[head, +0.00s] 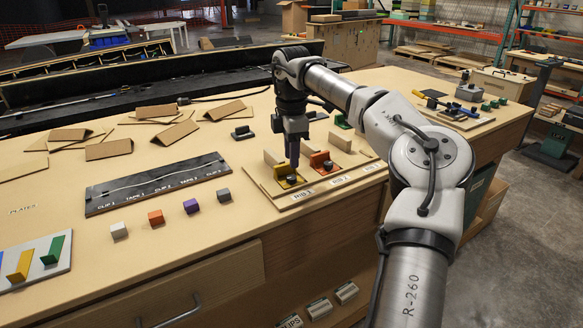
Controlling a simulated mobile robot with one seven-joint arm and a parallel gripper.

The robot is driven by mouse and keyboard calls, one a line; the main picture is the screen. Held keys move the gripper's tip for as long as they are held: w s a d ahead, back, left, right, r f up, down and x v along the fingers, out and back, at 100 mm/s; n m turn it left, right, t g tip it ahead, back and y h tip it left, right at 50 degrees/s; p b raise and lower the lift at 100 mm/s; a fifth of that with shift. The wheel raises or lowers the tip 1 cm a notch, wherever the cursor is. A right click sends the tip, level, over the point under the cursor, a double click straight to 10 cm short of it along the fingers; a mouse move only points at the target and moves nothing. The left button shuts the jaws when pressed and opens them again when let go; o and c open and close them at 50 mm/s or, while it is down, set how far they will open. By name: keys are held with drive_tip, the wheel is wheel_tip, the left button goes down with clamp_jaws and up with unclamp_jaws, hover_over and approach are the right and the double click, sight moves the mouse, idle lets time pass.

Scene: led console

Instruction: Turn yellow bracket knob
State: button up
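The yellow bracket (283,169) sits on a light wooden board (315,185) near the table's front edge, above a label strip. A small dark knob (291,180) shows at its front. My gripper (295,166) points straight down over the yellow bracket, its tip at or just above the knob. I cannot tell whether it touches the knob. The fingers look close together, but their gap is too small to see. My gripper covers part of the bracket.
An orange-red bracket (321,161) stands close to the right on the same board, with wooden blocks behind. A dark clip strip (158,184) and several coloured cubes lie to the left. Folded cardboard pieces (108,149) lie farther back. Bare tabletop lies between them.

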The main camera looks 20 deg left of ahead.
sight(291, 177)
wheel_tip(291, 177, up, 9)
drive_tip(key=shift+r, duration=0.2)
idle(0.4)
